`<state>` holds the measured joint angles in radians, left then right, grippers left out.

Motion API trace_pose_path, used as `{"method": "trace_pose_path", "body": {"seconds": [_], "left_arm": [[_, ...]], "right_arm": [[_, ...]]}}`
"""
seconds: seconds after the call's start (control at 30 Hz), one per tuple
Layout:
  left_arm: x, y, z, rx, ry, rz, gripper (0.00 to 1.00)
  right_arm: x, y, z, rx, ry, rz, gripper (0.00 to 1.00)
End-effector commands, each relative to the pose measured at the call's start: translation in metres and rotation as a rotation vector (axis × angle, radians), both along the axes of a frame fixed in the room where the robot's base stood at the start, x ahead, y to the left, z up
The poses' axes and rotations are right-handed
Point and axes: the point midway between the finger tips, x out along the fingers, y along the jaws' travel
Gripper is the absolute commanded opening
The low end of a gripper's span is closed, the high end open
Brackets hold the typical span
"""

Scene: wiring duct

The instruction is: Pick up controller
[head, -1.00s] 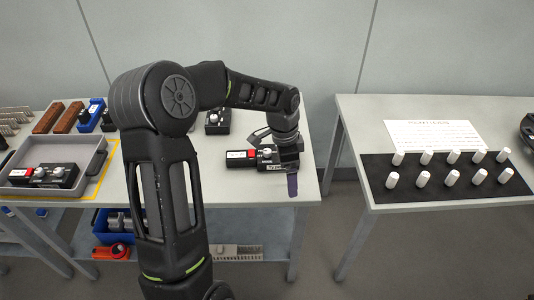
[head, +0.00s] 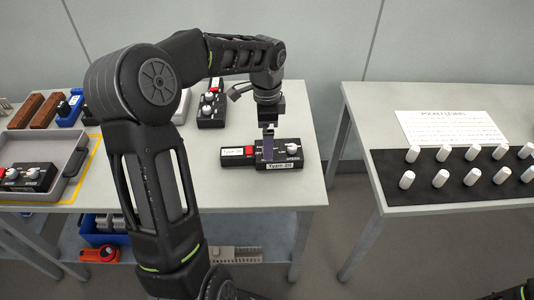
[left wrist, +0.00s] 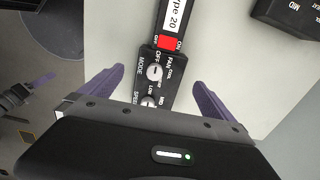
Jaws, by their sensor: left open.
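A black controller (head: 278,154) with white knobs and a "Type 20" label lies on the left table near its right end. A box with a red switch (head: 238,154) adjoins its left end. My left gripper (head: 267,140) points down at the controller. In the left wrist view, its purple fingers (left wrist: 158,80) are spread on either side of the controller (left wrist: 156,80), with gaps between. The gripper body hides the controller's near end there. My right gripper is not in view.
Another black controller (head: 211,108) stands behind on the same table. A grey tray (head: 72,165) at the left holds a similar one. A gap separates this table from the right table, which has a black mat (head: 450,195) with several white pegs.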

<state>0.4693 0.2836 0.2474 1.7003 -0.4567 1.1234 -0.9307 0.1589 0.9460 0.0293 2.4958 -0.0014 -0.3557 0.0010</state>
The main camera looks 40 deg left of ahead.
Motion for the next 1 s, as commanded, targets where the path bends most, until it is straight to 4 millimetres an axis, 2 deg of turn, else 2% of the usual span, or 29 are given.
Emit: {"method": "trace_pose_path", "body": {"seconds": [0.13, 0.47, 0.57, 0.8, 1.0], "left_arm": [[-0.001, 0.0, -0.014, 0.0, 0.001, -0.001, 1.0], [0.0, 0.0, -0.016, -0.001, 0.001, 0.0, 1.0], [0.0, -0.001, -0.024, -0.002, 0.002, 0.0, 1.0], [0.001, 0.0, -0.059, -0.002, 0.002, 0.0, 1.0], [0.002, 0.0, -0.067, -0.002, -0.001, 0.001, 1.0]], "right_arm": [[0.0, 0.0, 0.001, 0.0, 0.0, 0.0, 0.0], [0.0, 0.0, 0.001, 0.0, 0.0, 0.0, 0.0], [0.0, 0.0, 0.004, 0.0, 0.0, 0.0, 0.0], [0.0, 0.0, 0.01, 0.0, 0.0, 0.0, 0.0], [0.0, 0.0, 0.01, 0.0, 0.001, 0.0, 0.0]]}}
